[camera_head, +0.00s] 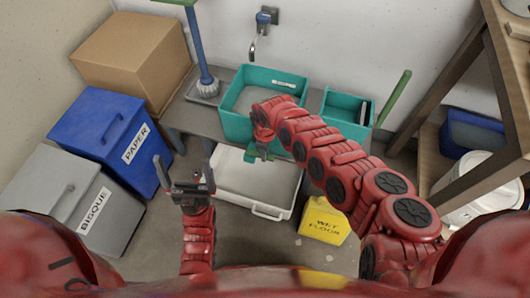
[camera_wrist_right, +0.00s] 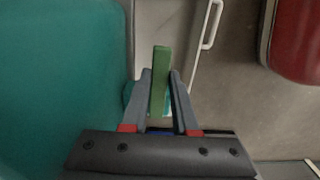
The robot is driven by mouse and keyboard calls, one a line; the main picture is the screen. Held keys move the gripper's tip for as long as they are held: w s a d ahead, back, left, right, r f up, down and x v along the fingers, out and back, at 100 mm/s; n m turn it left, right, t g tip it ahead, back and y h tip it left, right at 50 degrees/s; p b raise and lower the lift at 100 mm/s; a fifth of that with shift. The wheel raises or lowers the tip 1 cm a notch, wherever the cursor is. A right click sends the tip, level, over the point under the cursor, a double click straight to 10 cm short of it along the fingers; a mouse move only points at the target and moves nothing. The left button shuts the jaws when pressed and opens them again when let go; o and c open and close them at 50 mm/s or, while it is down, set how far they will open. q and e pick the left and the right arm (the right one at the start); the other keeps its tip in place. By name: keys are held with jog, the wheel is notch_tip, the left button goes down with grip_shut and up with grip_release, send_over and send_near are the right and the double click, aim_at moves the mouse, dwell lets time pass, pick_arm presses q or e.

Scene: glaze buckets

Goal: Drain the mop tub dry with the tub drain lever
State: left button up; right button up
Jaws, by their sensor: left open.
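The large teal tub (camera_head: 236,122) stands on a grey bench and has a white label on its back wall. A greyish surface shows inside it; I cannot tell how much water that is. My right gripper (camera_head: 258,148) is low at the tub's front, above a white basin (camera_head: 272,210). In the right wrist view, a green lever (camera_wrist_right: 160,72) stands between the fingers of my right gripper (camera_wrist_right: 161,85), which appear closed against both its sides. The tub's wall (camera_wrist_right: 60,80) is at the left there. My left gripper (camera_head: 186,172) is open and empty, left of the basin.
A smaller teal bucket (camera_head: 345,98) stands right of the tub. A mop (camera_head: 203,60) stands left of it. The blue paper bin (camera_head: 95,120), grey bisque bin (camera_head: 45,175) and cardboard box (camera_head: 135,50) are at left.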

grip_shut()
dwell(0.7)
dwell(0.4)
jog(key=shift+s+a+r+m+p, duration=0.15)
jog(key=shift+s+r+m+p, duration=0.1)
jog(key=shift+m+p, duration=0.35)
jog(key=s+a+m, duration=0.1)
jog(key=a+m, duration=0.2)
jog(key=m, duration=0.5)
jog(key=s+a+m+b, duration=0.1)
jog(key=s+a+m, duration=0.1)
jog(key=m, duration=0.5)
jog(key=shift+s+a+f+m, duration=0.15)
jog(key=shift+a+f+m, duration=0.2)
jog(key=shift+a, duration=0.55)
jog(key=shift+r, duration=0.15)
